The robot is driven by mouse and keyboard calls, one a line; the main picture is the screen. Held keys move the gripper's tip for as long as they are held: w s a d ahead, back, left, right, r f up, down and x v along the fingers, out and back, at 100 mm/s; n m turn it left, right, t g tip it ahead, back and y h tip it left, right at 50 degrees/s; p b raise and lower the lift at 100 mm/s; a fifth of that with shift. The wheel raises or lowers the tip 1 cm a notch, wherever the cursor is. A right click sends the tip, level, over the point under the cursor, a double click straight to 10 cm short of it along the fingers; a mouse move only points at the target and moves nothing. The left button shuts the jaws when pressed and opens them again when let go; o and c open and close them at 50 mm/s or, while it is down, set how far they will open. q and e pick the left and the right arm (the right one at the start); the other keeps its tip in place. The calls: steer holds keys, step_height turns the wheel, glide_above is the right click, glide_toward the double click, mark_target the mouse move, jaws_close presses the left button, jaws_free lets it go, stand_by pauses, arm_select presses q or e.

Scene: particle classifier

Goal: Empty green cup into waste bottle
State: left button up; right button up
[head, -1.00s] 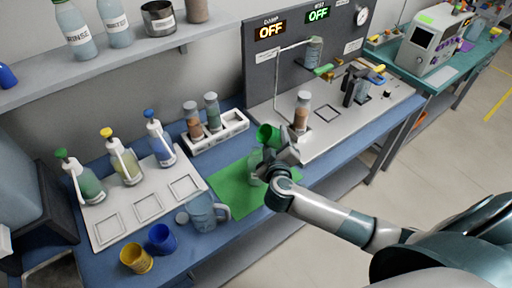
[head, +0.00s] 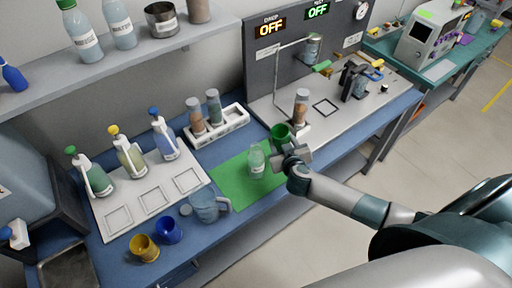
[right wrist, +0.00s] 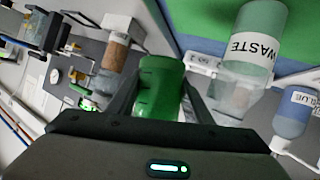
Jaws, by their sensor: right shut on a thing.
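The green cup (head: 281,132) is held by my right gripper (head: 287,147) near the right edge of the green mat. It is close to upright, and I cannot tell what is inside. In the right wrist view the green cup (right wrist: 160,88) sits between the gripper's fingers, which are shut on it. The waste bottle (head: 257,162), clear with pale green contents, stands on the mat just left of the cup, apart from it. In the right wrist view the waste bottle (right wrist: 256,42) shows its WASTE label. My left gripper is not in view.
A clear jug (head: 208,205), blue cup (head: 169,230) and yellow cup (head: 145,248) stand left of the green mat (head: 228,182). A rack (head: 222,128) with brown and green vials is behind. A brown-filled vial (head: 301,103) stands on the machine's base close behind the cup.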

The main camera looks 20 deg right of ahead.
steer(key=shift+d+f+m+y, duration=0.4)
steer(key=shift+d+m+y, duration=0.15)
steer(key=shift+m+y, duration=0.15)
steer(key=shift+f, duration=0.1)
stand_by(0.4)
